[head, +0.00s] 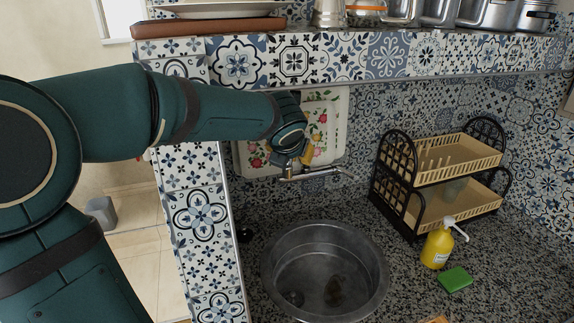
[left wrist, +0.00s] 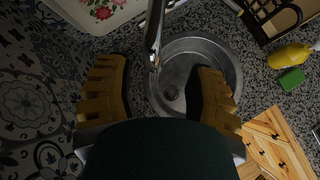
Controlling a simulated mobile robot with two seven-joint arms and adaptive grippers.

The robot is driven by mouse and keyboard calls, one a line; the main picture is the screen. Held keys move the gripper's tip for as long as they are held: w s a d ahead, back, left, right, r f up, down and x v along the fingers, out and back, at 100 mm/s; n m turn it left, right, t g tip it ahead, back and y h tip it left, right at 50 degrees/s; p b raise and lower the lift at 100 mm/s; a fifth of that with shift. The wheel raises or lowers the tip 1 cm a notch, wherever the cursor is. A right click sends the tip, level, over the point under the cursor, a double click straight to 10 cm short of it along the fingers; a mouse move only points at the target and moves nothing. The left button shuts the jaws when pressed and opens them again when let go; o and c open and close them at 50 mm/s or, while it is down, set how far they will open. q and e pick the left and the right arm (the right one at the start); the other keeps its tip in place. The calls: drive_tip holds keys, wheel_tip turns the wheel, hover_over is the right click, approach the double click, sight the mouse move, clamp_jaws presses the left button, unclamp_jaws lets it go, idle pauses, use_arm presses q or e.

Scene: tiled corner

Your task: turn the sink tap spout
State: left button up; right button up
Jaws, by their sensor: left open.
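The metal sink tap (head: 318,173) is on the back wall above the round metal sink (head: 272,284), its thin spout pointing right in the head view. My left gripper (head: 304,160) is at the tap's left part and partly hides it. In the left wrist view, my left gripper (left wrist: 158,68) is open, with its two yellow fingers wide apart. The tap (left wrist: 154,32) comes down from the top between the fingertip lines, and the sink (left wrist: 228,68) lies behind it. I cannot tell whether a finger touches the tap. My right gripper is not in view.
A floral tray (head: 335,120) leans on the wall behind the tap. A black-and-tan dish rack (head: 460,160), yellow soap bottle (head: 436,250) and green sponge (head: 455,280) stand right of the sink. A tiled shelf (head: 340,58) overhangs above; a tiled partition (head: 200,215) is at left.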

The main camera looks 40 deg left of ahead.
use_arm(q)
drive_tip(key=s+d, duration=0.3)
drive_tip(key=s, duration=0.2)
drive_tip(key=shift+s+d, duration=0.2)
drive_tip(key=shift+d, duration=0.2)
